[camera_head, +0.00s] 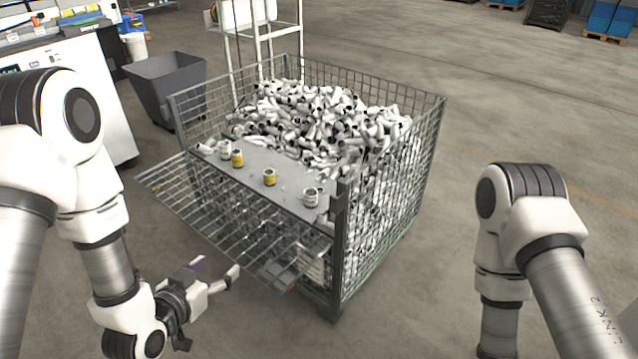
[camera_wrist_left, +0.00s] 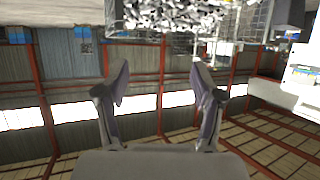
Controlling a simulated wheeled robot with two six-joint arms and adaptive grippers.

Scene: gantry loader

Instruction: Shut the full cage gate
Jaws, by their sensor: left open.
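The wire mesh cage (camera_head: 428,165) is full of white pipe fittings (camera_head: 320,115). Its front gate (camera_head: 215,222), a mesh panel, is swung down and slants outward from the cage front. My left gripper (camera_head: 212,308) is open and empty, low in front of the gate and apart from it. In the left wrist view the two fingers (camera_wrist_left: 160,82) stand wide apart with nothing between them, and part of the cage (camera_wrist_left: 255,18) with fittings shows at the top. My right arm shows at the right, but its gripper is out of the picture.
A grey board at the cage front carries a few small yellow and white cans (camera_head: 269,177). A grey bin (camera_head: 170,85) and a white machine (camera_head: 85,75) stand at the left, a white frame (camera_head: 262,45) behind. The floor at right is clear.

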